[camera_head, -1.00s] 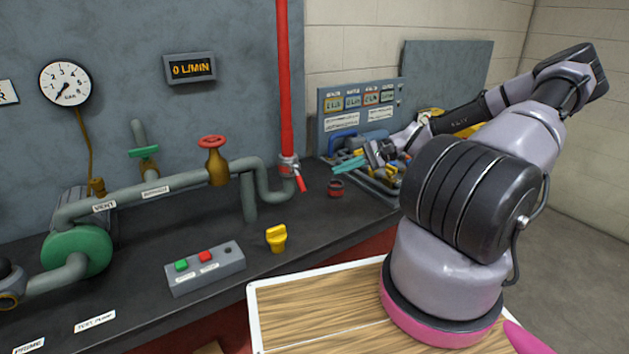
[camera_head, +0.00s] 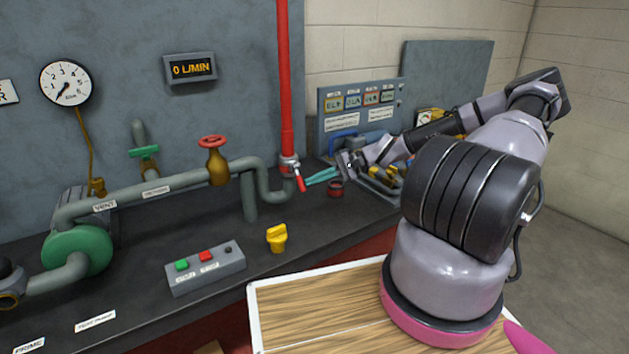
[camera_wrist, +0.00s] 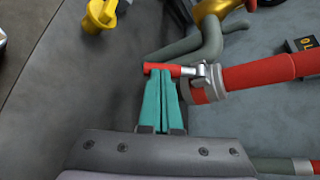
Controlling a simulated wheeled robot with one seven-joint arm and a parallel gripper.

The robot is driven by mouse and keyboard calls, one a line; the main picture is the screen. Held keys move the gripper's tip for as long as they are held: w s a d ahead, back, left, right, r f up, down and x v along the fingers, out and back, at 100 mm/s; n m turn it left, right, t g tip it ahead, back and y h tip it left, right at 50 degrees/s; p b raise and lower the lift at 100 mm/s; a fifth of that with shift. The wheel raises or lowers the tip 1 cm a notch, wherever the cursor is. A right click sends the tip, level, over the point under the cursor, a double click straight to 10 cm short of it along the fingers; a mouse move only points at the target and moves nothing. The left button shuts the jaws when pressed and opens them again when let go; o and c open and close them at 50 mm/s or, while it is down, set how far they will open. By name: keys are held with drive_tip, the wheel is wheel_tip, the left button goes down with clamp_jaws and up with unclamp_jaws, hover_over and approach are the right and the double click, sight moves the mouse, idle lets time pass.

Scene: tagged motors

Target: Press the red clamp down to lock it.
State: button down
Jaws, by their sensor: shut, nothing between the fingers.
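The red clamp is a small red lever (camera_head: 300,181) on a silver fitting (camera_head: 289,163) at the foot of the red vertical pipe. In the head view it hangs down, slanting to the right. My gripper (camera_head: 308,183) has shut teal fingers with nothing between them, and their tips point left at the lever. In the wrist view the red lever (camera_wrist: 163,68) lies across, just beyond the tips of my gripper (camera_wrist: 162,74). I cannot tell whether the tips touch it.
The red pipe (camera_head: 285,85) rises beside the lever, and a grey curved pipe (camera_head: 263,190) runs left of it. A dark red ring-shaped part (camera_head: 336,188) sits below my fingers. A yellow knob (camera_head: 277,238) and a button box (camera_head: 206,267) stand nearer the bench front.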

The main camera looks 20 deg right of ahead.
drive_tip(key=shift+w+a+f+n+t+y, duration=0.1)
drive_tip(key=shift+w+f+n+t+y, duration=0.25)
drive_tip(key=shift+f, duration=0.2)
drive_tip(key=shift+r, duration=0.15)
drive_tip(key=shift+r, duration=0.65)
